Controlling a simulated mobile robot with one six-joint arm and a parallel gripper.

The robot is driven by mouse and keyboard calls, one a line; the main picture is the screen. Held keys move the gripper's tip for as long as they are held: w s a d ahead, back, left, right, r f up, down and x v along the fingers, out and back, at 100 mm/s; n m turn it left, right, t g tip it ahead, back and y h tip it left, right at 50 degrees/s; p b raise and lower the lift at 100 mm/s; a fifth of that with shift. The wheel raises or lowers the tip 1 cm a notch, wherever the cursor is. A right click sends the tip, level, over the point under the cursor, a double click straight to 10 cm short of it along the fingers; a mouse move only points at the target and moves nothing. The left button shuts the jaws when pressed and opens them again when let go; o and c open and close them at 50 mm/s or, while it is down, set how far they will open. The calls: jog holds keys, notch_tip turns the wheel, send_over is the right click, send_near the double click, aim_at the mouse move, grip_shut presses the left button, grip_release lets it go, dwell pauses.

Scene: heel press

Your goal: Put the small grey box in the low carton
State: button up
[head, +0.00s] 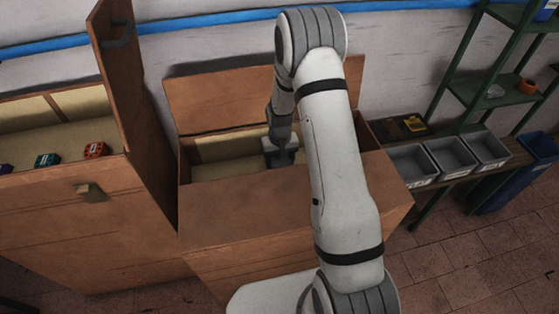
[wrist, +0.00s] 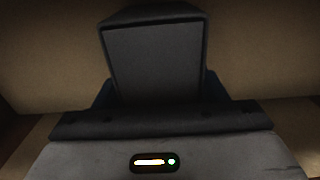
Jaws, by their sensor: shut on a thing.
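The small grey box (wrist: 155,62) fills the upper middle of the wrist view, its flat dark face towards the camera. My gripper (head: 281,158) is shut on it, and the fingers are mostly hidden behind the gripper body. In the head view my gripper reaches down inside the open brown carton (head: 260,212) in the middle, which looks like the low carton. Pale inner walls surround the box in the wrist view. Whether the box touches the carton floor, I cannot tell. My arm hides the carton's right part.
A brown case (head: 80,215) with its lid raised stands at left, holding small coloured items, among them a red one (head: 95,149). Grey bins (head: 450,156) sit on a bench at right, beside a green shelf (head: 470,90) and a blue bin (head: 515,185).

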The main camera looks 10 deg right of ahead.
jog(key=shift+a+f, duration=0.1)
jog(key=shift+f, duration=0.25)
jog(key=o, duration=1)
jog(key=shift+r, duration=0.1)
notch_tip(320, 180, up, 13)
jog(key=shift+f+p, duration=0.2)
jog(key=shift+p, duration=0.2)
jog(key=s+r+t, duration=0.1)
jog(key=s+r, duration=1.1)
jog(key=r, duration=0.2)
jog(key=shift+t, duration=0.6)
jog(key=s+r, duration=0.1)
jog(key=s, duration=0.3)
jog(key=s+r, duration=0.2)
jog(key=s, duration=0.3)
jog(key=s+r, duration=0.2)
jog(key=s, duration=0.3)
jog(key=shift+s+r, duration=0.15)
jog(key=shift+s, duration=0.05)
